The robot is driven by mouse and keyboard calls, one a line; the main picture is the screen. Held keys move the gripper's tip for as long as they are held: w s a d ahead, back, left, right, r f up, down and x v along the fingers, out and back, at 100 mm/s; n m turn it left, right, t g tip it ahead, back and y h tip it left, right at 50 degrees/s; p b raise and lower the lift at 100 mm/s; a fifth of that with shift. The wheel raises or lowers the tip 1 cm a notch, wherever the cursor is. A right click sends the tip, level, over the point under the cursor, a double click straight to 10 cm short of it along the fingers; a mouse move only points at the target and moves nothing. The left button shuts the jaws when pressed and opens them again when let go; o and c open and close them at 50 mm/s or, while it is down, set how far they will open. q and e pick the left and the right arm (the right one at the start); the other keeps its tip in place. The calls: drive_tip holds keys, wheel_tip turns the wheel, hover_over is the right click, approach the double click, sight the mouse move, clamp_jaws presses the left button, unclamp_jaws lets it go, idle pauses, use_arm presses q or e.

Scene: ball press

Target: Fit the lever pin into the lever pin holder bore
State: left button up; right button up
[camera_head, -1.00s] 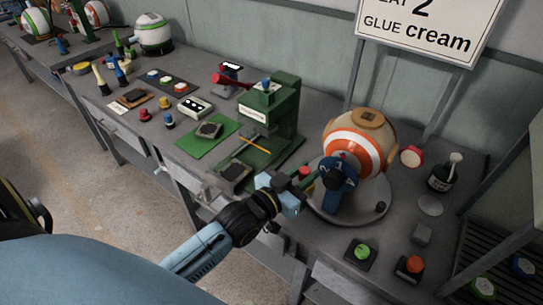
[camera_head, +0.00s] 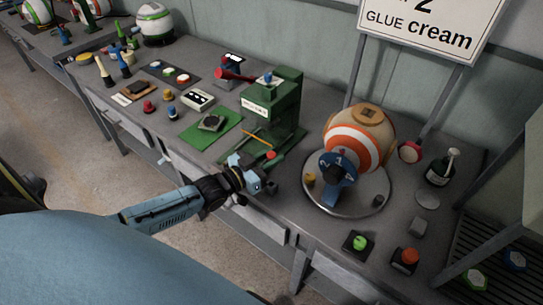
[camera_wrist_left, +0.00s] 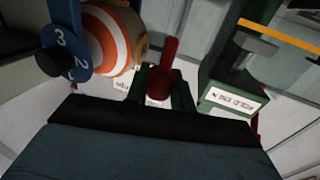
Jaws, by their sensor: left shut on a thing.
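My left gripper (camera_head: 275,160) is shut on a red pin (camera_head: 271,155), apparently the lever pin, in front of the green press (camera_head: 275,105). In the left wrist view the red pin (camera_wrist_left: 168,68) stands out between the two dark green fingers of my left gripper (camera_wrist_left: 167,90). The press's labelled head (camera_wrist_left: 232,100) is to the right of the pin there, with a gap between them. I cannot make out the holder bore in either view. My right gripper is not in view.
A white and orange ball machine (camera_head: 365,140) with a blue numbered dial (camera_head: 338,168) stands on a round plate right of my gripper. An orange bar (camera_head: 257,140) crosses the press.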

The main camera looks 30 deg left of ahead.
use_arm(q)
drive_tip(key=b, duration=0.5)
hover_over(271, 181)
drive_tip(key=shift+s+d+f, duration=0.1)
drive_tip(key=shift+s+f, duration=0.05)
drive_tip(key=shift+f, duration=0.75)
drive_tip(key=shift+s+d+f, duration=0.15)
drive_tip(key=shift+f, duration=0.75)
drive_tip(key=shift+s+d+f, duration=0.1)
drive_tip(key=shift+s+f, duration=0.05)
drive_tip(key=shift+f, duration=0.95)
drive_tip(key=shift+p, duration=0.35)
drive_tip(key=shift+f+b, duration=2)
drive_tip(key=shift+f, duration=0.35)
drive_tip(key=o, duration=1.1)
drive_tip(key=shift+c, duration=0.2)
drive_tip(key=shift+s, duration=0.1)
